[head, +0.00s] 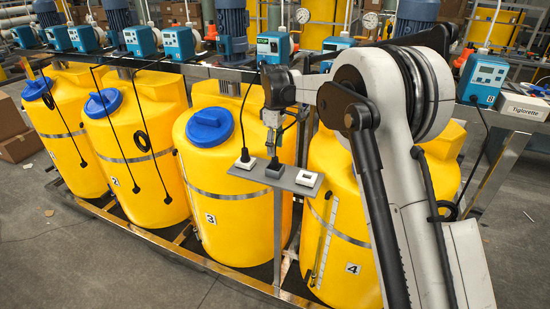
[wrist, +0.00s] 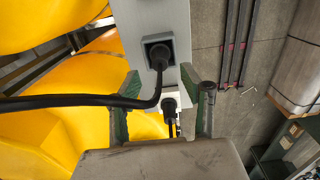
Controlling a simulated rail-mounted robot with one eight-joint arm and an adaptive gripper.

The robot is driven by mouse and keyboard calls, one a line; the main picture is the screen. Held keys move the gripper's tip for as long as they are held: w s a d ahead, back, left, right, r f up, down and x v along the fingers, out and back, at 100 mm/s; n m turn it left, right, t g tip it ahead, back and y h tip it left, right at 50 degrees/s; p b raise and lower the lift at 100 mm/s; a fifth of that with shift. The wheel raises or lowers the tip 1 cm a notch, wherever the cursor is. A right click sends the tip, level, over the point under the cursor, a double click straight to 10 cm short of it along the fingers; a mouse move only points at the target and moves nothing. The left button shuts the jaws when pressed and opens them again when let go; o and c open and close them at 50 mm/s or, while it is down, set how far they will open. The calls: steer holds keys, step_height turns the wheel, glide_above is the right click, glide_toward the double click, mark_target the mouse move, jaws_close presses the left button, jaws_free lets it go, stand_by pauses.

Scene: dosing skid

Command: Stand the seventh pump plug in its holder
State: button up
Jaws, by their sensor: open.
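A grey shelf (head: 260,178) carries a row of holders. A black plug (wrist: 160,56) stands in the dark square holder (head: 275,170) in the middle, with a thick cable leading off to the left in the wrist view. I cannot read which pump it belongs to. Another black plug (head: 245,155) stands in the white holder at the shelf's left. The white holder (head: 307,179) at the right looks empty. My gripper (head: 272,138) is just above the dark holder. In the wrist view its green fingers (wrist: 170,90) are apart, with nothing held between them.
Yellow tanks (head: 228,160) with blue lids stand behind and beside the shelf. Blue pumps (head: 273,47) line the rail above. Loose black cables (head: 70,125) hang in front of the left tanks. The floor (head: 60,245) in front is clear.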

mark_target(275, 158)
step_height(275, 158, up, 7)
steer(key=shift+f, duration=0.2)
steer(key=s+d+r+m+t, duration=0.2)
steer(key=s+d+r+m, duration=0.1)
steer(key=s+d+r, duration=0.5)
steer(key=s+d+r+m+t, duration=0.1)
steer(key=s+d+r+m, duration=0.2)
steer(key=s+d, duration=0.55)
steer(key=s+d+f+m+t, duration=0.1)
steer(key=s+d+f+m, duration=0.1)
steer(key=s, duration=0.7)
steer(key=s+d+f+m+t, duration=0.1)
steer(key=s+d+f+m, duration=0.1)
steer(key=s, duration=0.7)
steer(key=s+d+f+m+t, duration=0.2)
steer(key=s+f, duration=0.3)
steer(key=s, duration=0.4)
steer(key=shift+s+d+m, duration=0.35)
steer(key=shift+d+m, duration=0.05)
steer(key=shift+m, duration=0.5)
steer(key=shift+f+b, duration=0.1)
steer(key=shift+b, duration=0.2)
step_height(275, 158, down, 6)
steer(key=b, duration=0.6)
steer(key=shift+f+b, duration=0.25)
steer(key=shift+b, duration=0.05)
